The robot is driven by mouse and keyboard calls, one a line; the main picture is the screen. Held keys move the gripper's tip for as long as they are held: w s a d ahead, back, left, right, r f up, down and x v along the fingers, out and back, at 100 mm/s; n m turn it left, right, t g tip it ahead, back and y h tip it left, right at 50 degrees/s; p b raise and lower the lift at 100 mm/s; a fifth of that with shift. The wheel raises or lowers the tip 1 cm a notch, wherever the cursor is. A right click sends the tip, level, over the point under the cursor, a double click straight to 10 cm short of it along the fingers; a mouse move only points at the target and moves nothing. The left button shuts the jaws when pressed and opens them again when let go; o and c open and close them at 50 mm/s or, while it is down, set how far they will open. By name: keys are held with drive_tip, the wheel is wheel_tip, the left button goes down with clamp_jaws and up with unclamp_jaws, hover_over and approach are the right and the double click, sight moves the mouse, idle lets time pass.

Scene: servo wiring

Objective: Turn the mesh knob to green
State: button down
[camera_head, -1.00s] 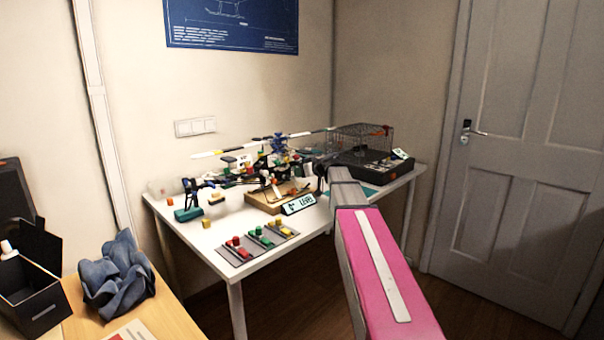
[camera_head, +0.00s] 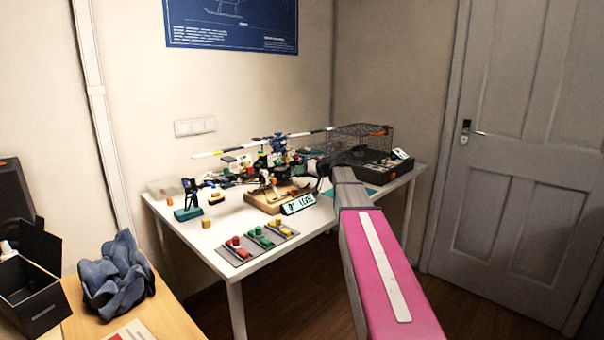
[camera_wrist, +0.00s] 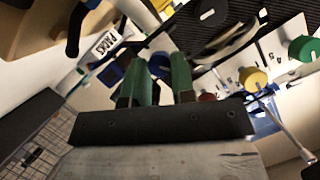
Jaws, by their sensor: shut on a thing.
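In the wrist view, my gripper (camera_wrist: 162,75) shows two green fingers with a narrow gap between them. A blue part (camera_wrist: 160,62) shows in that gap, and the fingers are closed on it. Its full shape is hidden, so I cannot tell whether it is the mesh knob. To the right, a yellow knob (camera_wrist: 252,78) and a green knob (camera_wrist: 303,48) sit on a pale panel (camera_wrist: 285,84). In the head view, the helicopter model (camera_head: 278,144) stands on the white table, and my arm reaches beside it; the fingertips are hidden there.
The white table (camera_head: 217,225) carries red, green and yellow blocks (camera_head: 257,239) at its front. A wire cage (camera_head: 360,138) stands at the back right. A small label sign (camera_head: 299,203) stands near my arm. A blue cloth (camera_head: 118,280) lies on the wooden desk at left.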

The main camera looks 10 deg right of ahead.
drive_tip(key=m, duration=0.1)
drive_tip(key=m+y, duration=0.1)
drive_tip(key=shift+w+d+f+m+g, duration=0.1)
drive_tip(key=shift+w+m+g, duration=0.05)
drive_tip(key=shift+m+g, duration=0.15)
drive_tip(key=shift+d+f+m+y, duration=0.1)
drive_tip(key=shift+m+y, duration=0.9)
drive_tip(key=shift+m, duration=0.5)
drive_tip(key=c, duration=0.9)
unclamp_jaws()
drive_tip(key=shift+c, duration=0.2)
drive_tip(key=shift+d, duration=0.1)
drive_tip(key=v, duration=1)
drive_tip(key=shift+s+d, duration=0.2)
drive_tip(key=shift+d, duration=0.1)
